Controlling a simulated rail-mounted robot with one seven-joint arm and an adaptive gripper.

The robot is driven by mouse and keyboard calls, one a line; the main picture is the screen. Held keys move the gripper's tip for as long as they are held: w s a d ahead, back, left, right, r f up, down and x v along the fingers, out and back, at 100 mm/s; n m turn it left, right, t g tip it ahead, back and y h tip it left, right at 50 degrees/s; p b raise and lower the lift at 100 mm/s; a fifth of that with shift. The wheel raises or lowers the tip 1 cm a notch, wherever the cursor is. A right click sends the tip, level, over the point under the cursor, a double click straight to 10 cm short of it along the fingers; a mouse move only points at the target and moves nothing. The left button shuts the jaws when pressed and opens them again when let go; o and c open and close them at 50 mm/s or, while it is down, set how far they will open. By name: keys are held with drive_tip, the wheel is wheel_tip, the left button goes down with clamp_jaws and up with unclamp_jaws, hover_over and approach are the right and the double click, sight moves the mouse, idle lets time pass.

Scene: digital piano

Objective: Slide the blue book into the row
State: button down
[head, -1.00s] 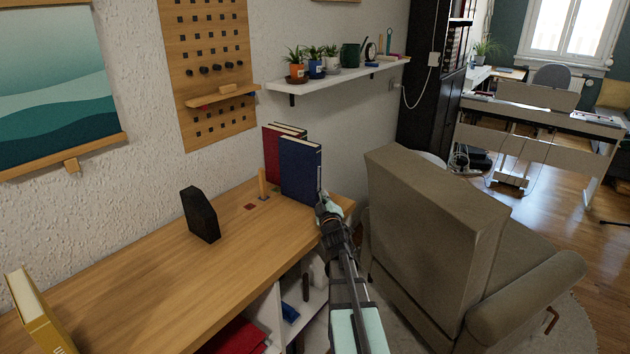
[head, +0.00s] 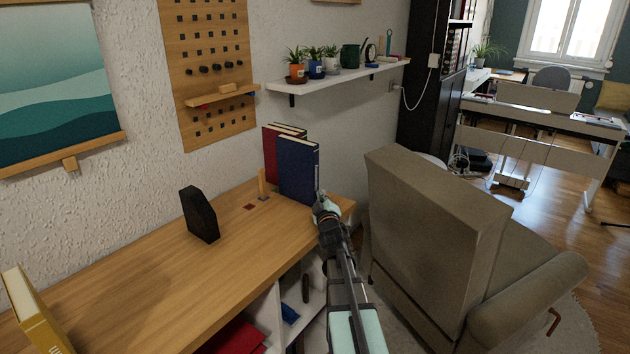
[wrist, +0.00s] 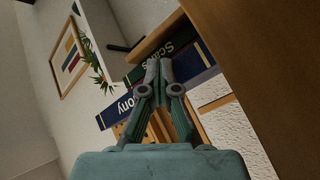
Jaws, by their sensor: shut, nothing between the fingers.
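The blue book (head: 299,170) stands upright on the wooden desk, in front of red books (head: 270,150) near the wall. In the wrist view the blue book (wrist: 120,112) shows lettering ending in "ony" on its spine, partly hidden behind my fingers.
A black bookend (head: 200,214) stands mid-desk, and a yellow book (head: 38,318) is at the near left. A small wooden upright (head: 262,184) stands left of the blue book. An armchair (head: 435,210) stands close right of my arm. The desk's middle is mostly clear.

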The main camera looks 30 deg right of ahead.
sight(314, 193)
drive_tip(key=shift+w+a+b, duration=0.35)
drive_tip(key=shift+w+b, duration=0.5)
drive_tip(key=shift+b, duration=0.6)
drive_tip(key=shift+w+a+b, duration=0.3)
drive_tip(key=shift+w+b, duration=0.55)
drive_tip(key=shift+b, duration=0.55)
idle(1.7)
drive_tip(key=shift+s+r+p, duration=0.15)
drive_tip(key=shift+p, duration=0.2)
drive_tip(key=shift+s+p, duration=0.1)
drive_tip(key=shift+p, duration=0.25)
drive_tip(key=s+p, duration=0.1)
drive_tip(key=p, duration=0.2)
drive_tip(key=shift+s+d, duration=0.35)
drive_tip(key=shift+d, duration=0.05)
drive_tip(key=s+p, duration=0.2)
drive_tip(key=p, duration=0.1)
drive_tip(key=shift+d, duration=0.4)
drive_tip(key=shift+s+d, duration=0.1)
drive_tip(key=shift+s, duration=0.15)
